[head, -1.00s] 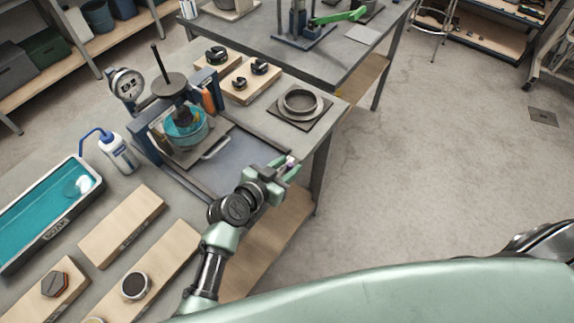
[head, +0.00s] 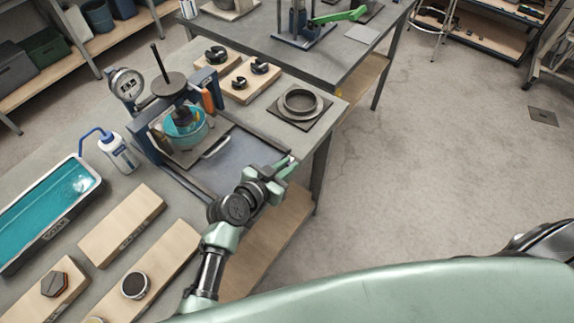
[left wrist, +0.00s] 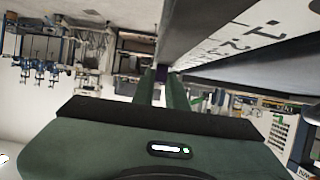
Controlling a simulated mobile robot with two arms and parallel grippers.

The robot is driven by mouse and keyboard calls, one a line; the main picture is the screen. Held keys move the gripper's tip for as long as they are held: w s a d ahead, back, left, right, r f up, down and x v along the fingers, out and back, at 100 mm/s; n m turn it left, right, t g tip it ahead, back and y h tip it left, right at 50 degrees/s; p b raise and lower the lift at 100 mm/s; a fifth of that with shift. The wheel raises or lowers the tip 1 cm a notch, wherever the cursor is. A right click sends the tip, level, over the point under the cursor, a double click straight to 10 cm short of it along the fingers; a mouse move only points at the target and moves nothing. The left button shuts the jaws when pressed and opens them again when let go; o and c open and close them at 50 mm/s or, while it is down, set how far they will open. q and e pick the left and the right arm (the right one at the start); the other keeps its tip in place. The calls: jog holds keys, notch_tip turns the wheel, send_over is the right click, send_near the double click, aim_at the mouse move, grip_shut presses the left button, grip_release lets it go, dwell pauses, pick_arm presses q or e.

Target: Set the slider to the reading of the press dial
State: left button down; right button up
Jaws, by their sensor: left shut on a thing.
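The press (head: 178,105) stands on the bench, with its round white-faced dial (head: 127,84) at its back left; the reading is too small to make out. My left gripper (head: 290,163) is at the bench's right edge, its fingers shut. In the head view the slider is hidden by the fingers. My right gripper is out of view.
A teal bowl (head: 188,130) sits under the press. A squeeze bottle (head: 119,154), a tray of teal liquid (head: 48,213) and wooden boards (head: 122,226) lie to the left. A round ring on a plate (head: 300,102) is behind my gripper.

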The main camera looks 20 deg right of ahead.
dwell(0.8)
pick_arm(q)
jog(key=shift+a, duration=0.25)
jog(key=s+a, duration=0.4)
jog(key=a, duration=0.1)
jog(key=s+a, duration=0.2)
jog(key=a, duration=0.1)
jog(key=shift+s, duration=0.25)
jog(key=shift+d, duration=0.1)
jog(key=c, duration=1.4)
grip_release()
jog(key=shift+c, duration=0.2)
